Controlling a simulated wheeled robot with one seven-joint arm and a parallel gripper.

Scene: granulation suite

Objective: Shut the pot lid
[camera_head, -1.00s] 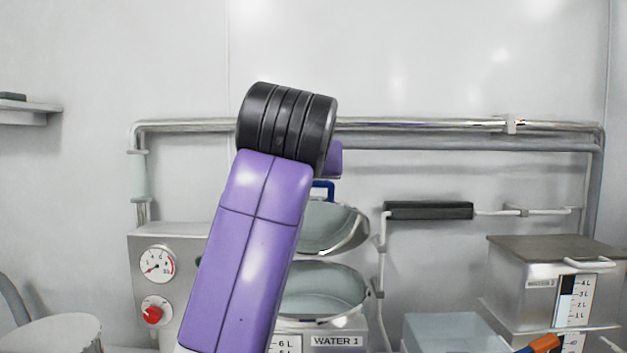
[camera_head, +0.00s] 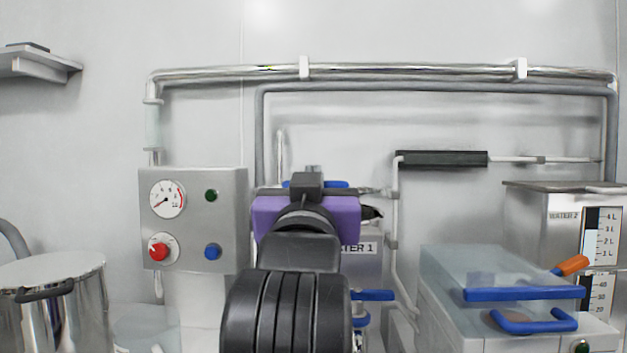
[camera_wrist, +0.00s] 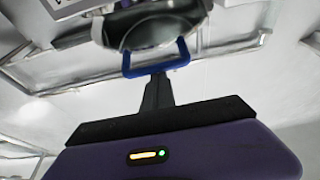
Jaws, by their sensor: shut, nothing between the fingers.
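The pot (camera_head: 361,265) labelled WATER 1 stands behind my arm in the head view, mostly hidden. Its lid has a blue handle (camera_head: 330,184), of which only parts show beside my gripper. In the wrist view the lid (camera_wrist: 150,32) is a round glossy surface at the top, with the blue U-shaped handle (camera_wrist: 157,62) on its near side. My gripper (camera_wrist: 158,80) is shut and empty, its tips close to the handle's bar. I cannot tell if they touch it. The lid's exact tilt is hidden in the head view.
A control box (camera_head: 194,220) with gauge and knobs stands left of the pot. A steel vessel (camera_head: 75,300) is at far left. A clear-lidded box (camera_head: 475,265) with blue handles and the WATER 2 container (camera_head: 550,215) are at right. Pipes (camera_head: 400,72) run behind.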

